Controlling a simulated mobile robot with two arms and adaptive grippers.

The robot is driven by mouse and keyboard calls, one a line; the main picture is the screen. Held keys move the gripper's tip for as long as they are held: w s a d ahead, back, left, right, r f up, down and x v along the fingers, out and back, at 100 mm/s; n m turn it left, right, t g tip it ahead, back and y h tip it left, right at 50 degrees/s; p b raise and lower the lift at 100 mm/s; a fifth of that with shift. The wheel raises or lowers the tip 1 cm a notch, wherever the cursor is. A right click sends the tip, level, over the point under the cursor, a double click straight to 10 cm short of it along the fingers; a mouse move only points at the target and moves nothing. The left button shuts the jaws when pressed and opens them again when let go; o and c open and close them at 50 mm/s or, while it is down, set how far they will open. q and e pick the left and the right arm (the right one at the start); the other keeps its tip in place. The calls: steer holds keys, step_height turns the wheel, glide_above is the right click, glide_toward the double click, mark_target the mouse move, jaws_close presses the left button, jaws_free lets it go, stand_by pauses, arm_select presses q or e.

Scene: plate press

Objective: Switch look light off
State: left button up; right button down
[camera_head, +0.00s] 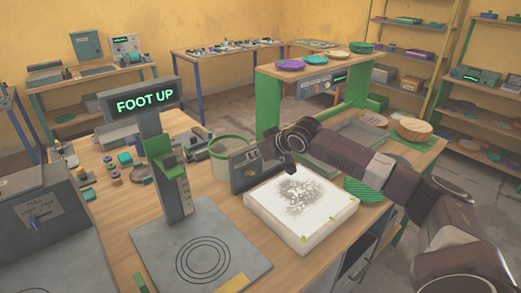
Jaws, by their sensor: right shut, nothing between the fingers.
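A white light box (321,222) with a bright top lies on the bench in the middle, with a grey speckled patch on it. A dark grey control box (247,178) stands upright at its back left edge, with small pale marks or switches near its top. My right gripper (291,170) comes in from the right and is shut and empty, pointing down above the back edge of the light box, close to the control box's right end. I cannot tell if it touches the box. My left gripper is out of view.
A press with a "FOOT UP" sign (145,101) and a grey base plate (243,262) stands to the left. A green-rimmed bucket (232,146) is behind the control box. A green striped disc (363,190) lies right of the light box, under my arm.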

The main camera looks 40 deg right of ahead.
mark_target(250, 173)
steer(key=shift+x, duration=0.85)
steer(key=shift+s+f+p, duration=0.25)
steer(key=shift+s+f, duration=0.05)
steer(key=shift+f, duration=0.25)
steer(key=shift+s+f+p, duration=0.25)
steer(key=shift+f, duration=0.3)
steer(key=shift+s+f, duration=0.25)
steer(key=shift+f, duration=0.45)
